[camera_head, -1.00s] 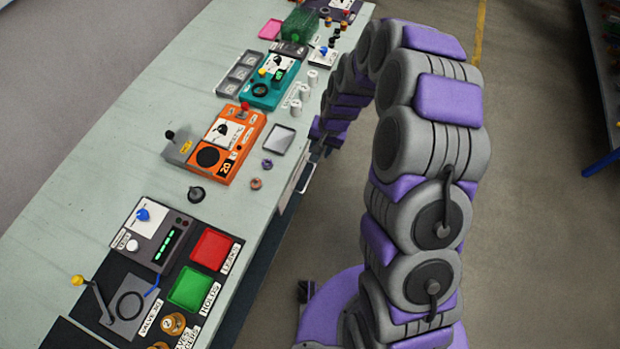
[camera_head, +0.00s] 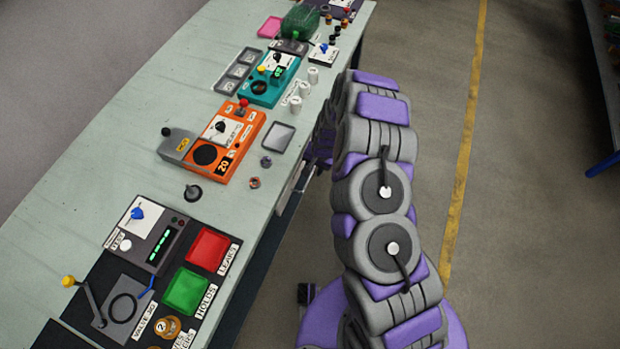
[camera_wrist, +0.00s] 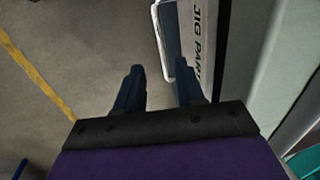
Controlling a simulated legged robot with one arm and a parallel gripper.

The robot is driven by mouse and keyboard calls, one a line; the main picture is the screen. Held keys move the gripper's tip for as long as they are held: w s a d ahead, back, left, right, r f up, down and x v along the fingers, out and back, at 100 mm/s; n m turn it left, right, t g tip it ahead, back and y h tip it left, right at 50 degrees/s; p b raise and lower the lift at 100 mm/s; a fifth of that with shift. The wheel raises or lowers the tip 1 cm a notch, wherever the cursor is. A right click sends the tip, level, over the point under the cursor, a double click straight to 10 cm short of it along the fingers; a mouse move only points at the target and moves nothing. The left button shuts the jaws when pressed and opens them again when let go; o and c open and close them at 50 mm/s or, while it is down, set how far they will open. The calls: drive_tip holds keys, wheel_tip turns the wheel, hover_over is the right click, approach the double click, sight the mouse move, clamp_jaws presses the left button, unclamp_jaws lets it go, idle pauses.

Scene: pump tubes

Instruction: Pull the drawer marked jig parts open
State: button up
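The drawer marked jig parts (camera_wrist: 197,42) shows its lettered white front in the wrist view. Its pale loop handle (camera_wrist: 158,30) stands out on the left of that front. My gripper (camera_wrist: 160,78) is open, with two dark fingers spread apart. The handle's lower end lies between the fingers in this view, nearer the right finger. The right finger overlaps the gap between handle and front; I cannot tell whether it touches. In the head view the drawer's edge shows beneath the bench, and my arm hides the gripper.
The pale workbench (camera_head: 85,190) carries an orange device (camera_head: 222,143), a teal device (camera_head: 268,80), and red (camera_head: 208,248) and green (camera_head: 187,291) trays. Open floor (camera_head: 530,240) lies right of the bench. A dark shelf (camera_head: 600,90) stands at the far right.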

sight(309, 179)
drive_tip(key=f+b, duration=0.1)
drive_tip(key=f, duration=0.1)
drive_tip(key=a+f+b, duration=0.1)
drive_tip(key=f, duration=0.2)
drive_tip(key=f+b, duration=0.1)
drive_tip(key=f, duration=0.2)
drive_tip(key=shift+w+a, duration=0.25)
drive_tip(key=shift+c, duration=0.4)
clamp_jaws()
